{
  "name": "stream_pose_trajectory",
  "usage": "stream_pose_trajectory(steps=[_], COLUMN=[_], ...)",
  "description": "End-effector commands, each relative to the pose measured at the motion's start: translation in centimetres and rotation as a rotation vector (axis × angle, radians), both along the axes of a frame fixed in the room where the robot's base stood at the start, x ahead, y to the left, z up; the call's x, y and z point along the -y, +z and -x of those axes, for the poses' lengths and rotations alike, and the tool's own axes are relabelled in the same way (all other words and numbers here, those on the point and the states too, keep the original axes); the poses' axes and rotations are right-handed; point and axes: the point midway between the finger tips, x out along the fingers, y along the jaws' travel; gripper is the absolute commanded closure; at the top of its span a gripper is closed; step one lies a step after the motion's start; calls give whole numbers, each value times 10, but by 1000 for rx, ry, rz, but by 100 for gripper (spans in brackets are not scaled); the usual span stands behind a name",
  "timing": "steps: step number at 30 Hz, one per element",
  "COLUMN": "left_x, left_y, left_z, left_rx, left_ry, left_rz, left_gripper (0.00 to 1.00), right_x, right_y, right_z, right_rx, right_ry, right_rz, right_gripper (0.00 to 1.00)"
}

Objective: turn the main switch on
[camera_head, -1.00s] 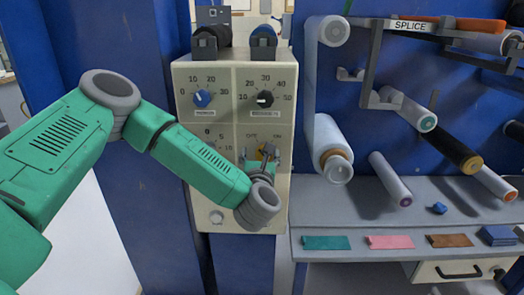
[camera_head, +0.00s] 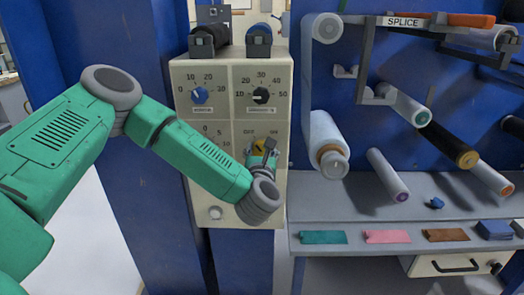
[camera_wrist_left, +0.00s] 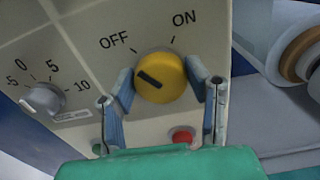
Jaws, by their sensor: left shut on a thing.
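The main switch is a round yellow knob (camera_wrist_left: 160,78) between the OFF and ON labels on the cream control panel (camera_head: 213,72). Its black mark points up and left, toward the OFF side, in the left wrist view. My left gripper (camera_wrist_left: 160,84) is shut on the knob, with one blue-grey finger pad on each side of it. In the head view the yellow knob (camera_head: 259,147) is partly hidden by my left gripper (camera_head: 263,152). My right gripper is not in view.
A red button (camera_wrist_left: 182,135) sits just below the knob, close to the right finger. A grey dial (camera_wrist_left: 43,99) is to the left. A blue dial (camera_head: 199,96) and black dial (camera_head: 261,96) are above. White film rollers (camera_head: 325,145) stand right of the panel.

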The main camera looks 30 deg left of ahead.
Motion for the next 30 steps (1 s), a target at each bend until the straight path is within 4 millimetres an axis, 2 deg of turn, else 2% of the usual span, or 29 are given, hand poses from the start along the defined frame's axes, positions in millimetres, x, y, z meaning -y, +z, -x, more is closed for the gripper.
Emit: stream_pose_trajectory(steps=[11,30], left_x=[1,4], left_y=[-1,-1], left_z=[-1,-2], left_rx=[-62,-366], left_ry=[-5,-5], left_rz=[-94,-587], left_gripper=[85,85], right_x=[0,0], right_y=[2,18], right_z=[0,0], right_rx=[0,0], right_ry=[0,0], right_rz=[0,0], right_gripper=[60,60])
